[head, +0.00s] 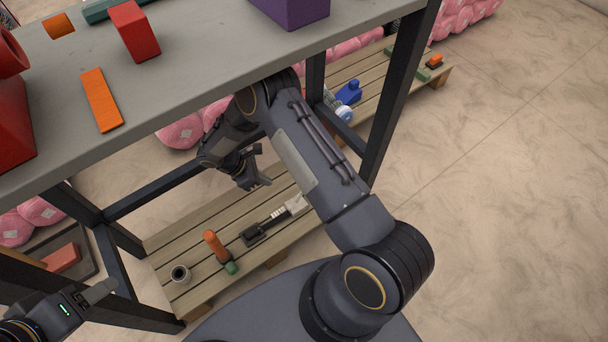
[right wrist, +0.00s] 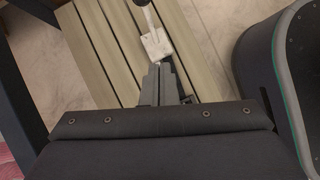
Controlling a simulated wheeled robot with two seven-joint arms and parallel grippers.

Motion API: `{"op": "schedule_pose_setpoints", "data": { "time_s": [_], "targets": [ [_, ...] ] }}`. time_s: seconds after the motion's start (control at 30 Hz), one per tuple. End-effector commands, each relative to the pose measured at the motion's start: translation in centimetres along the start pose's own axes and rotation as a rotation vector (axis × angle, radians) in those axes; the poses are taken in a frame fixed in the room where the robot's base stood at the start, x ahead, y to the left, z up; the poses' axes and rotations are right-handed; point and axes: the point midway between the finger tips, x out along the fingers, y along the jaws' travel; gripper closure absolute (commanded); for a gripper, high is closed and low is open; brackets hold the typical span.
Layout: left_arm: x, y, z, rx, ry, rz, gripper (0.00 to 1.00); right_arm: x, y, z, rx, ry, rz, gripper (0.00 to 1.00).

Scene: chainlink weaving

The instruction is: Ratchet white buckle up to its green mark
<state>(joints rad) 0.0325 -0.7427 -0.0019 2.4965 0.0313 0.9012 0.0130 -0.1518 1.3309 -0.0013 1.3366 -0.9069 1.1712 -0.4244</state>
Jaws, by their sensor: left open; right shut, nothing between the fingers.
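The white buckle (head: 296,203) lies on the slatted wooden lower shelf (head: 180,235), at the right end of a dark strap piece (head: 252,233). In the right wrist view the white buckle (right wrist: 156,44) sits just beyond the fingertips, with a pale strip above it. I cannot make out a green mark on it. My right gripper (head: 260,182) reaches under the table and is shut and empty. Its fingers (right wrist: 159,78) point at the buckle, and I cannot tell whether they touch it. My left gripper (head: 98,292) is open and empty at the lower left, away from the shelf.
An orange-handled item (head: 213,246), a small green piece (head: 231,268) and a cup (head: 180,273) stand on the shelf left of the strap. The grey tabletop (head: 190,65) overhangs it, with dark legs (head: 392,100) around. Blue items (head: 348,93) lie farther along.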

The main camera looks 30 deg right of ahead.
Motion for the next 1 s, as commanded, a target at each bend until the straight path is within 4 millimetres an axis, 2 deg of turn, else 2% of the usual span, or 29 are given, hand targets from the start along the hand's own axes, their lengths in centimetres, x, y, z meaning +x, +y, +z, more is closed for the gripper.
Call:
{"op": "schedule_pose_setpoints", "data": {
  "time_s": [0.1,0.23,0.37,0.7,0.8,1.0],
  "targets": [
    [-0.1,0.0,0.0,0.000,0.000,0.000,0.48,-0.7,1.3,0.9,-0.034,-0.036,0.039,1.00],
    [0.2,-0.1,0.1,0.000,0.000,0.000,0.48,0.0,1.6,1.1,-0.042,-0.047,0.047,1.00],
    [0.6,-0.3,0.3,0.000,0.000,0.000,0.48,2.1,1.6,1.1,-0.040,-0.047,0.044,1.00],
    [2.1,-1.0,1.1,0.000,0.000,0.000,0.48,9.4,1.9,1.4,-0.039,-0.045,0.043,1.00],
    [2.3,-1.1,1.2,0.000,0.000,0.000,0.48,10.4,2.1,2.7,-0.037,-0.045,0.044,1.00],
    [2.6,-1.2,1.3,0.000,0.000,0.000,0.48,11.6,2.2,4.2,-0.039,-0.044,0.046,1.00]
  ]
}}
